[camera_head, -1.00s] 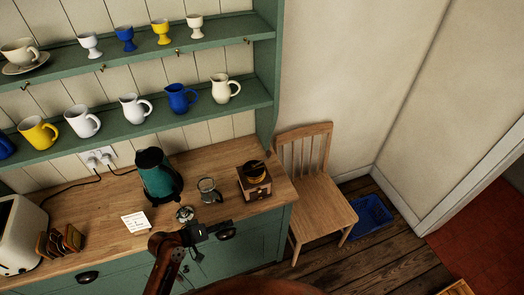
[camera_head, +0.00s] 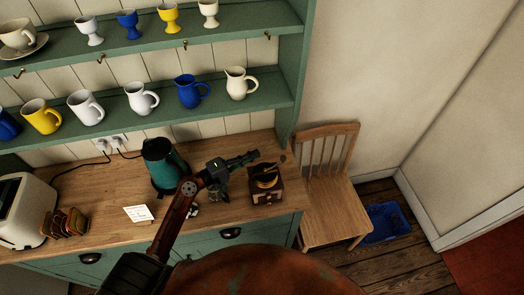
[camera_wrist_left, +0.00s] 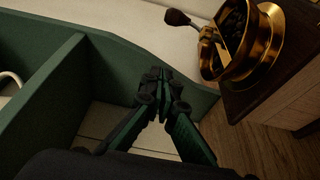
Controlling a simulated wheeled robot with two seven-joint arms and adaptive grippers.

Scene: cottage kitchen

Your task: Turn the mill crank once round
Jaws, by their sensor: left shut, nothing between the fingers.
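The coffee mill (camera_head: 266,197) is a wooden box with a brass top, standing near the right end of the wooden counter. Its crank has a dark knob (camera_head: 283,158) at the upper right of the mill. In the left wrist view the brass bowl (camera_wrist_left: 262,47) shows at the upper right, with the crank's dark wooden knob (camera_wrist_left: 178,17) to its left. My left gripper (camera_head: 254,155) is shut and empty, just above and left of the mill. In the left wrist view its fingertips (camera_wrist_left: 160,78) meet below the knob, apart from it. My right gripper is not in view.
A teal kettle (camera_head: 163,165) stands left of my forearm, and a glass jar is partly hidden behind the arm. A white card (camera_head: 138,213), toast rack (camera_head: 68,222) and toaster (camera_head: 24,210) are further left. Green shelves (camera_head: 210,110) with jugs hang behind. A chair (camera_head: 332,205) stands to the right.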

